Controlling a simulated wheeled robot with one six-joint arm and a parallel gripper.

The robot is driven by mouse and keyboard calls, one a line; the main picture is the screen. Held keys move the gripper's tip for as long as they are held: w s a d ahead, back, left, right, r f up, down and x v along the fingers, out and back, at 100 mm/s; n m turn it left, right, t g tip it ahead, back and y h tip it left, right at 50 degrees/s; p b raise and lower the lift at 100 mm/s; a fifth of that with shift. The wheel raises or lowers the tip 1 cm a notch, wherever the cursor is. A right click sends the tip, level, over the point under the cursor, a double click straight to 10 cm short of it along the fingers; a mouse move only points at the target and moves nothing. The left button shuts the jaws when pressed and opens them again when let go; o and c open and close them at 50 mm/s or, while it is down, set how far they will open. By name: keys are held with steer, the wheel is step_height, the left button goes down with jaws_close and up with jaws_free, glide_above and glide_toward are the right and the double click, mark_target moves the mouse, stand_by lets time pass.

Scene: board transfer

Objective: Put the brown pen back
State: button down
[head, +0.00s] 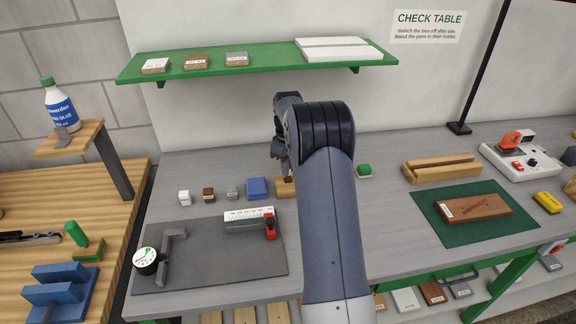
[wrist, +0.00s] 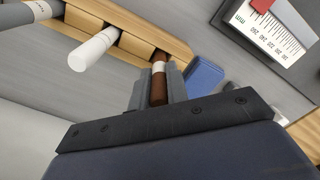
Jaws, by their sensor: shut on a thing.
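The brown pen (wrist: 158,88), with a pale band, is between the two grey fingers of my gripper (wrist: 157,94) in the wrist view. Its far end meets the right end of the wooden pen holder (wrist: 142,46); I cannot tell how deep it sits in the slot there. A white pen (wrist: 93,48) and a grey pen (wrist: 30,13) stick out of the holder's other slots. In the head view the holder (head: 285,189) is partly hidden by my arm, and the fingers are mostly hidden above it.
A blue block (head: 257,188) stands just left of the holder, with small blocks further left. A grey mat (head: 165,275) with a white ruler piece (head: 247,217) lies in front. A green-topped block (head: 364,170) stands right of my arm. A green shelf (head: 270,62) hangs above.

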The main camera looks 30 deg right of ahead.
steer(key=shift+f, duration=0.45)
steer(key=c, duration=1.4)
jaws_free()
steer(key=shift+r, duration=0.1)
step_height(320, 180, up, 13)
steer(key=shift+f+b, duration=0.1)
steer(key=shift+b, duration=0.25)
